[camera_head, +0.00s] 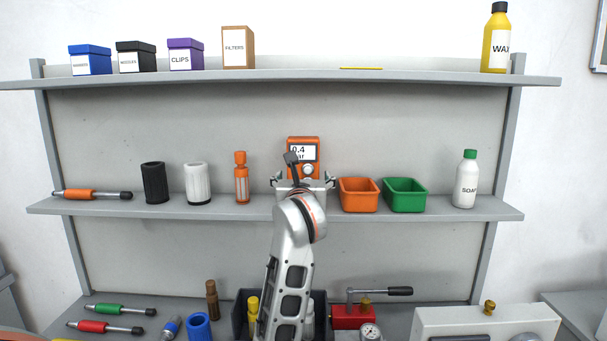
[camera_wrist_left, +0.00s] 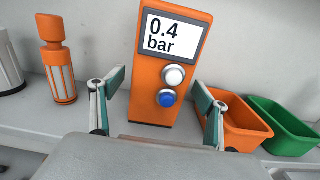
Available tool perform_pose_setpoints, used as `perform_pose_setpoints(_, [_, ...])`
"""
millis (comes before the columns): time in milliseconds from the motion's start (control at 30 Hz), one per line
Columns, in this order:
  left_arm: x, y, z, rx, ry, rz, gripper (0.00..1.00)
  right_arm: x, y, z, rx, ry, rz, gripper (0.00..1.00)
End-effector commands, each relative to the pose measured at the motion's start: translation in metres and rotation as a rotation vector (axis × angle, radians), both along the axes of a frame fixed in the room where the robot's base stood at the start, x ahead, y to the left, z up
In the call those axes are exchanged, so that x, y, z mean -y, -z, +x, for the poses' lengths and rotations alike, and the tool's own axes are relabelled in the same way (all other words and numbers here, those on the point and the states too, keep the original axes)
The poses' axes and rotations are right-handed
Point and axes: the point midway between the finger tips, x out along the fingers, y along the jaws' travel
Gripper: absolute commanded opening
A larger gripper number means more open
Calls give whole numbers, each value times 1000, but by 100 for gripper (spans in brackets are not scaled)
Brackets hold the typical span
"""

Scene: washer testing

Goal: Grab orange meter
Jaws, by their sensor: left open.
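The orange meter (camera_head: 303,148) stands upright on the middle shelf, with a screen reading "0.4 bar". In the left wrist view the meter (camera_wrist_left: 161,103) shows a silver button and a blue button under its screen. My left gripper (camera_head: 303,181) is in front of the meter, and its arm hides the meter's lower part in the head view. In the left wrist view the left gripper (camera_wrist_left: 160,112) is open, with one finger on each side of the meter's lower body. I cannot tell whether the fingers touch it. My right gripper is not in view.
An orange bottle-like item (camera_head: 242,180) stands left of the meter. An orange bin (camera_head: 359,196) is close on the right, beside a green bin (camera_head: 405,196). The upper shelf (camera_head: 290,77) runs above. Tools and a dark container (camera_head: 240,318) are on the bench below.

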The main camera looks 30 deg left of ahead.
Motion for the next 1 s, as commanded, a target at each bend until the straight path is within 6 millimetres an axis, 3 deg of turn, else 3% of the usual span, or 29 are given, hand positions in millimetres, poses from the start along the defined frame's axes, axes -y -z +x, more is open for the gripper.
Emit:
perform_pose_setpoints(167, [-10, -1, 16, 0, -1, 1, 75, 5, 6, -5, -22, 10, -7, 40])
perform_pose_setpoints(400, [-11, 0, 17, 1, -1, 1, 75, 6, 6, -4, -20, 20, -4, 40])
perform_pose_setpoints(433, [-11, 0, 17, 0, -1, 1, 72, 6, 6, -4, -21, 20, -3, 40])
perform_pose_setpoints(667, [-11, 0, 17, 0, -1, 1, 13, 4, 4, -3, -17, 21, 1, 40])
perform_pose_setpoints(1000, [-11, -9, 16, 6, -2, 5, 12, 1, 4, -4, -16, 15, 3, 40])
